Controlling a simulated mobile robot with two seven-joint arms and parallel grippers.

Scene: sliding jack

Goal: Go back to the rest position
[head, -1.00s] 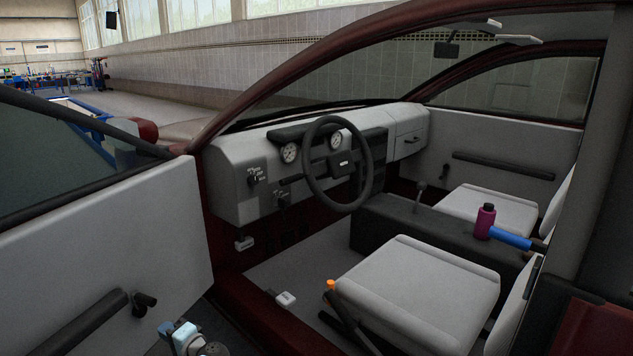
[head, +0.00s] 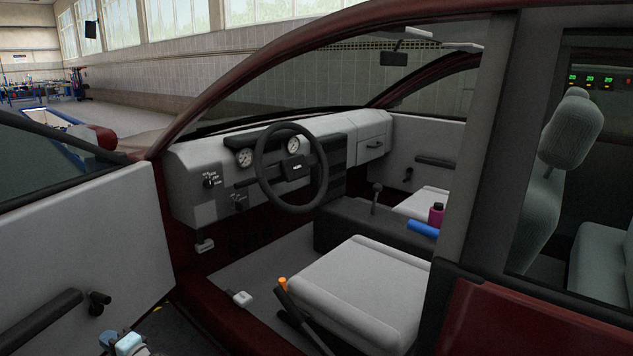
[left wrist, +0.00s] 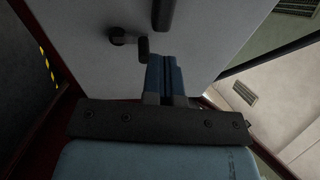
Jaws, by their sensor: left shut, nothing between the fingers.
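My left gripper (head: 122,342) shows at the bottom left of the head view, low beside the open car door. In the left wrist view its blue fingers (left wrist: 165,76) are together with nothing between them. They point toward the grey door panel (left wrist: 200,30), near its black window crank (left wrist: 128,38); I cannot tell the exact gap. My right gripper is in neither view.
The open door (head: 90,250) stands at the left, the red sill and dark pillar at the right. Inside are the steering wheel (head: 290,168), front seat (head: 350,285), orange-tipped lever (head: 283,283), magenta bottle (head: 436,214) and blue cylinder (head: 423,229).

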